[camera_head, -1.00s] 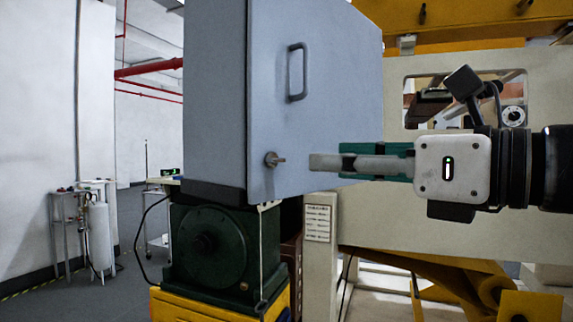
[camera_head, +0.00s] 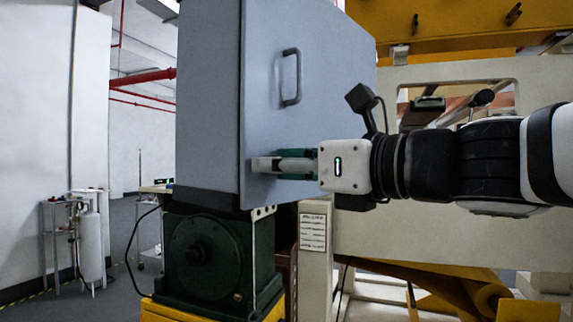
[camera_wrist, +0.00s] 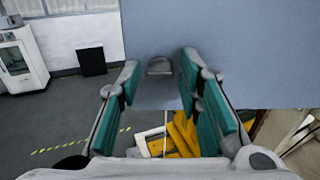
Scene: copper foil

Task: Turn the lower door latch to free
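The grey-blue cabinet door (camera_head: 275,120) has a bar handle (camera_head: 291,77) higher up. The lower door latch (camera_wrist: 160,67) is a small grey knob in the wrist view, between my two fingertips. In the head view my gripper (camera_head: 258,165) hides the latch. My gripper is open, with green-padded fingers spread to the left and right of the latch in the wrist view. I cannot tell whether either finger touches it.
A dark green machine base (camera_head: 212,250) stands below the cabinet. A cream frame (camera_head: 430,245) and yellow beams (camera_head: 450,25) lie to the right. A cylinder stand (camera_head: 88,245) stands at the far left. Open floor lies to the left.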

